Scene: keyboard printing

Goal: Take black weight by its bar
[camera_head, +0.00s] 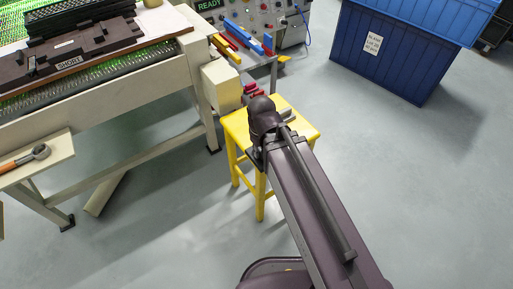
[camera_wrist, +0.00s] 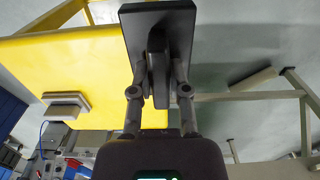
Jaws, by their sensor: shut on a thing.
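The black weight (camera_wrist: 182,30) shows in the wrist view as a flat dark plate with an upright bar (camera_wrist: 158,72) standing from it. My gripper (camera_wrist: 159,92) has a finger on each side of the bar and is shut on it. The plate lies beyond the fingertips. In the head view my arm covers the gripper and most of the weight, over the yellow stool (camera_head: 298,125).
The cream machine frame (camera_head: 110,95) stands left of the stool. A blue crate (camera_head: 385,55) is at the back right. The floor to the right is open.

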